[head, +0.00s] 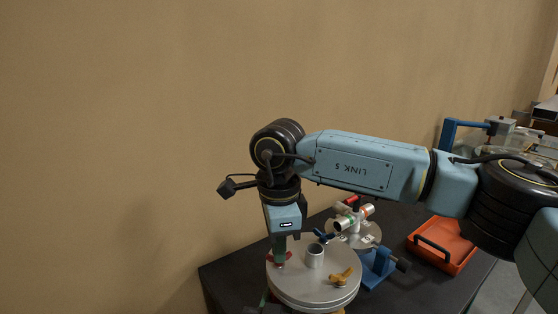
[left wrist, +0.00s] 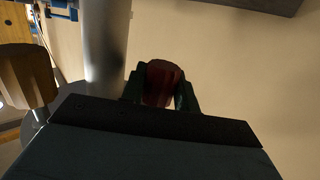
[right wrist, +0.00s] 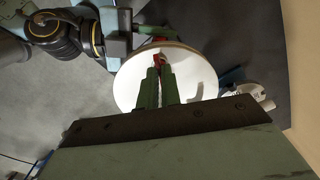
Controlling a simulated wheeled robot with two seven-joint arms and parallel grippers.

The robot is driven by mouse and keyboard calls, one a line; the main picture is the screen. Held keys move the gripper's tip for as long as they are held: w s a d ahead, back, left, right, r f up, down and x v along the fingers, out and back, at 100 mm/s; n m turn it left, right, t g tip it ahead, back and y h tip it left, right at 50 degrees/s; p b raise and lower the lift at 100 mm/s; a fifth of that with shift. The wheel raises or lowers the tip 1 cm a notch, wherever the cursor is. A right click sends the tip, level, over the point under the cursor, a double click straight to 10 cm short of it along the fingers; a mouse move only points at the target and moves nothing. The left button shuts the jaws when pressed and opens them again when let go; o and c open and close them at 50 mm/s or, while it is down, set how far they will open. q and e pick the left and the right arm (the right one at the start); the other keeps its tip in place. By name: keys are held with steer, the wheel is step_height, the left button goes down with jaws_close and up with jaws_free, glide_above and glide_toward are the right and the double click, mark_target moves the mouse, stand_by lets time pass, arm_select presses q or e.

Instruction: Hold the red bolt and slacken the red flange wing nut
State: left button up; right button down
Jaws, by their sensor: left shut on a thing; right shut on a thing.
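The red flange wing nut (head: 283,258) is at the left side of the round metal flange (head: 305,292). My right gripper (head: 279,256) reaches down to it from above. In the right wrist view its green fingers close on the red wing nut (right wrist: 160,58) at the rim of the pale flange (right wrist: 128,88). The red bolt (left wrist: 162,82) shows in the left wrist view as a dark red head. My left gripper (left wrist: 160,92) is shut around it, below the flange. In the head view the left gripper is mostly hidden by the flange.
Behind stand a valve fitting (head: 354,222) and a blue stand (head: 379,266). An orange tray (head: 443,244) lies right on the dark table (head: 235,278).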

steer(key=shift+f, duration=0.3)
steer(key=n, duration=0.5)
steer(key=shift+n, duration=2.4)
